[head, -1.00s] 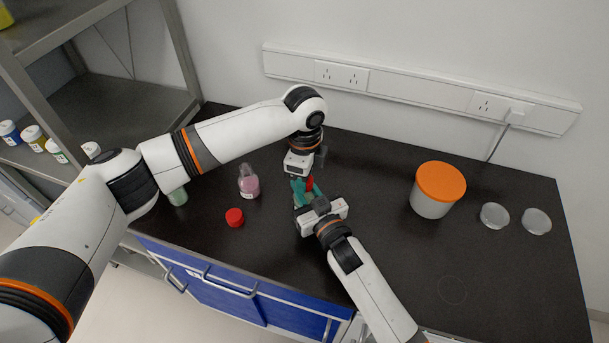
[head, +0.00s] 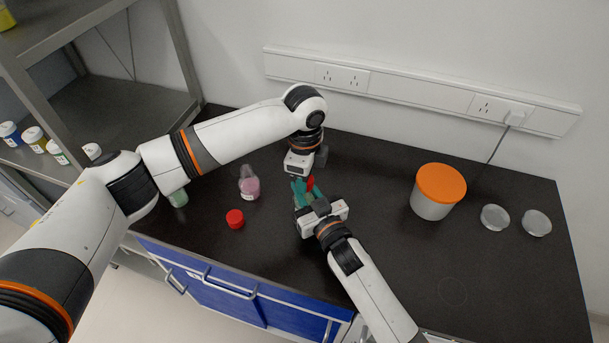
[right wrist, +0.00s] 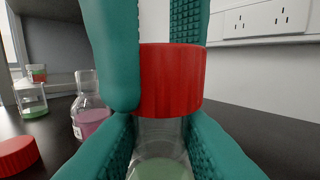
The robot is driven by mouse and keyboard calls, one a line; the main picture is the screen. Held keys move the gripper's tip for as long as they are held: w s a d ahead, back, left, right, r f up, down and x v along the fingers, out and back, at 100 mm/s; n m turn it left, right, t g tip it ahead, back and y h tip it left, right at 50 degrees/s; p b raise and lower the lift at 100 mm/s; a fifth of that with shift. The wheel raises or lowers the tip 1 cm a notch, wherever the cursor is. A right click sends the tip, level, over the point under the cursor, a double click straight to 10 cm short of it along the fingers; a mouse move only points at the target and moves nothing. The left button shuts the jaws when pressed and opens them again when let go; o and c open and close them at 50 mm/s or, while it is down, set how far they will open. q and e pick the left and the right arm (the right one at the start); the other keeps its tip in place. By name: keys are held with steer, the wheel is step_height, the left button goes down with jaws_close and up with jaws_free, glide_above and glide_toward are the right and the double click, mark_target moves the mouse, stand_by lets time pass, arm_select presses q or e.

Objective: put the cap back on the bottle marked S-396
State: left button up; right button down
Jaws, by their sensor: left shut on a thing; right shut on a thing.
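A clear glass bottle (right wrist: 160,150) with pale green liquid stands between the teal fingers of my right gripper (head: 309,201), which is shut on it. Its marking is hidden or unreadable. A red screw cap (right wrist: 172,80) sits at the top of this bottle's neck, in line with it; I cannot tell how tightly it is seated. My left gripper (head: 303,181) reaches down from above, its teal fingers shut on the cap, as the right wrist view shows. In the head view the bottle is mostly hidden by the grippers.
A pink-liquid flask (head: 249,185) and a loose red cap (head: 235,218) are left of the grippers. A green-liquid bottle (head: 178,198) stands near my left arm. A white tub with orange lid (head: 440,185) and two clear dishes (head: 495,217) are right. The bench's middle right is clear.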

arm_select(q)
steer(key=shift+a+f, duration=0.25)
steer(key=shift+f, duration=0.85)
stand_by(0.6)
steer(key=shift+r, duration=0.2)
steer(key=shift+d+r, duration=0.1)
steer(key=shift+r, duration=0.05)
steer(key=shift+r, duration=0.55)
stand_by(0.7)
steer(key=shift+f, duration=0.85)
stand_by(0.4)
steer(key=o, duration=0.8)
steer(key=shift+c, duration=0.2)
steer(key=shift+s, duration=0.1)
steer(key=shift+d+r, duration=0.1)
steer(key=shift+r, duration=2.1)
